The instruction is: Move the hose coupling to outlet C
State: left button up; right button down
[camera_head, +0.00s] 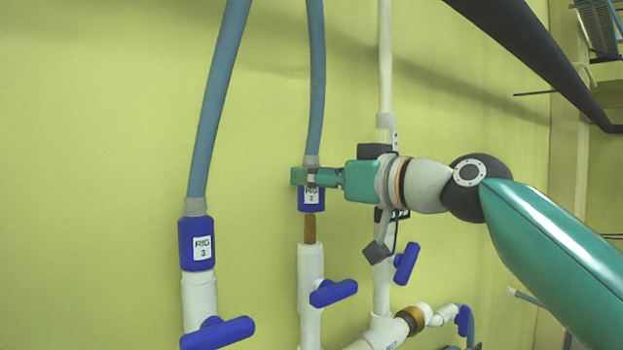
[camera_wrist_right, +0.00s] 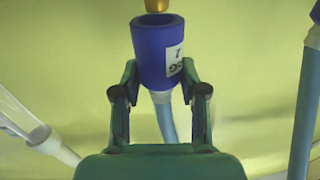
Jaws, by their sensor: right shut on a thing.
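The blue hose coupling (camera_head: 311,202), labelled RIG 2, hangs upright at the end of a grey-blue hose (camera_head: 316,80). My right gripper (camera_head: 314,177) is shut on it at its upper, hose end. In the right wrist view the coupling (camera_wrist_right: 157,50) sits between the fingertips (camera_wrist_right: 160,88), its open mouth facing a brass tip (camera_wrist_right: 156,5) with a small gap. In the head view this brass spigot (camera_head: 309,229) stands on a white outlet pipe (camera_head: 311,265) directly below the coupling. No outlet letter is readable. My left gripper is out of view.
Another blue coupling, RIG 3 (camera_head: 196,243), sits on the white pipe to the left with its own hose (camera_head: 215,110). Blue valve handles (camera_head: 333,292) stick out below. A white vertical pipe (camera_head: 385,60) runs behind my right gripper. The yellow-green wall is close behind.

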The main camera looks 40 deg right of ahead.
aim_at(322, 210)
jog(key=shift+f+b, duration=0.95)
jog(key=shift+f, duration=0.05)
dwell(0.4)
jog(key=shift+f+b, duration=1.4)
jog(key=shift+b, duration=0.05)
dwell(0.6)
jog(key=c, duration=0.5)
grip_release()
jog(key=shift+c, duration=0.2)
jog(key=s+d, duration=0.2)
jog(key=s, duration=0.9)
jog(key=shift+s+f, duration=0.15)
jog(key=shift+s, duration=0.2)
jog(key=shift+d, duration=0.1)
